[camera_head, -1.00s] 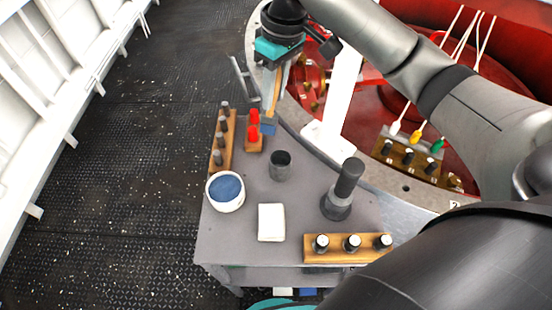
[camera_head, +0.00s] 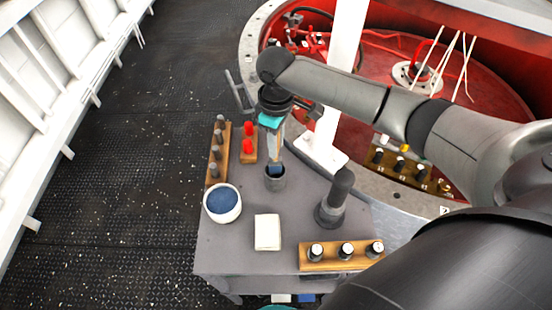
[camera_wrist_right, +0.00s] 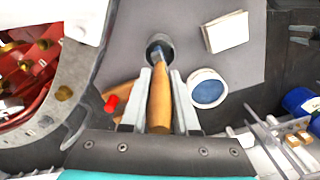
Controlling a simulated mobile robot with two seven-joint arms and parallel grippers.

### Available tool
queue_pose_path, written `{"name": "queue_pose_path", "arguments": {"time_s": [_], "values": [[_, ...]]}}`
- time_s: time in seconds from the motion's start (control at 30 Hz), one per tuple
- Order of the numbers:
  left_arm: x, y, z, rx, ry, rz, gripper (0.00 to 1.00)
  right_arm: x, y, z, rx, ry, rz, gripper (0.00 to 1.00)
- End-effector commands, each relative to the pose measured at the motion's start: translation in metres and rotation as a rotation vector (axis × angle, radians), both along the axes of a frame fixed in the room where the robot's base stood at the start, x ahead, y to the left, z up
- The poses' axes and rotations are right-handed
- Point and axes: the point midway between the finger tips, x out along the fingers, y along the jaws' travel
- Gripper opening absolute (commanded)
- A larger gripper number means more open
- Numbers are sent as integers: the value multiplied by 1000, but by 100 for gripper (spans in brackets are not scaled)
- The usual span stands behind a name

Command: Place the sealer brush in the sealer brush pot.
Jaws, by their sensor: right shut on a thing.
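The sealer brush has a wooden handle (camera_wrist_right: 159,100) and a blue head (camera_head: 276,169). My right gripper (camera_head: 274,148) is shut on the handle and holds the brush head-down; in the right wrist view its fingers (camera_wrist_right: 160,115) lie on both sides of the handle. The sealer brush pot, a dark grey cup (camera_head: 275,184), stands on the grey table (camera_head: 235,250). The brush head is at the pot's mouth and overlaps its opening; how deep it reaches is hard to tell. The pot's opening also shows in the right wrist view (camera_wrist_right: 158,40). My left gripper is not in view.
Close to the pot are a white tub with blue contents (camera_head: 222,204), a white block (camera_head: 267,232) and a dark upright cylinder (camera_head: 335,200). Wooden racks hold red pieces (camera_head: 249,147), grey pegs (camera_head: 216,153) and dark pegs (camera_head: 346,252). A white post (camera_head: 345,60) stands behind.

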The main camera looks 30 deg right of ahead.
Motion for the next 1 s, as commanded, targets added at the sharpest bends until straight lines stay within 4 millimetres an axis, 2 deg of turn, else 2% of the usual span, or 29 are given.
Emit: {"name": "queue_pose_path", "arguments": {"time_s": [0.03,0.27,0.5,0.9,0.93,1.0], "values": [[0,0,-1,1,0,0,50,0,0,-8,0,2,-1,0],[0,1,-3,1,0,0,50,0,0,-24,0,0,1,0],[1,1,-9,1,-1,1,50,0,0,-58,-1,1,1,0],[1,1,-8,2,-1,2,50,0,0,-62,1,-1,0,0],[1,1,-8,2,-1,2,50,0,0,-62,1,-1,0,32],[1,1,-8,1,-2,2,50,0,0,-62,1,-1,0,40]]}}
